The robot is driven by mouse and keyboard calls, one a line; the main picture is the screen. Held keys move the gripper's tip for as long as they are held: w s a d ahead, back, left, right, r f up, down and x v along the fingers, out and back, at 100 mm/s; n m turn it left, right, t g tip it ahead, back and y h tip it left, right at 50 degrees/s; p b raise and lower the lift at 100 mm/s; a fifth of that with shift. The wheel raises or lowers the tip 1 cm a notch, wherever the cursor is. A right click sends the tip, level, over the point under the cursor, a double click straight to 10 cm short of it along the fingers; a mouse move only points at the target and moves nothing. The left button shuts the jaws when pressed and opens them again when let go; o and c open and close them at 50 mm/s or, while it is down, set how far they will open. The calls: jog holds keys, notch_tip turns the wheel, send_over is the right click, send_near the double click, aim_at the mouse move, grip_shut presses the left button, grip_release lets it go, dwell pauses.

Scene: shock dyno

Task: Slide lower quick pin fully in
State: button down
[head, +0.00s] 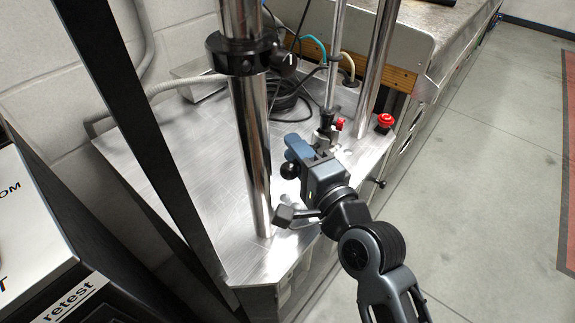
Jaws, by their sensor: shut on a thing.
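My gripper (312,152) is in the middle of the head view, over the metal base plate, at the foot of the slim shock shaft (335,62). Its jaws are shut on what seems to be the lower quick pin, which the jaws and gripper body hide. The lower mount (328,133) is a small metal and black fitting just beyond the jaws, with a red part (340,124) at its right side. I cannot tell how deep the pin sits in the mount.
A thick chrome column (252,130) with a black collar (238,54) stands left of my gripper, another (378,70) behind right. Black cables (288,98) lie behind. Open floor (480,190) is at right.

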jog(key=shift+w+d+b, duration=0.35)
jog(key=shift+w+d, duration=0.2)
jog(key=shift+w, duration=0.2)
jog(key=c, duration=1)
grip_release()
jog(key=shift+s+d, duration=0.1)
jog(key=v, duration=0.7)
jog(key=shift+s+d, duration=0.15)
jog(key=shift+s, duration=0.1)
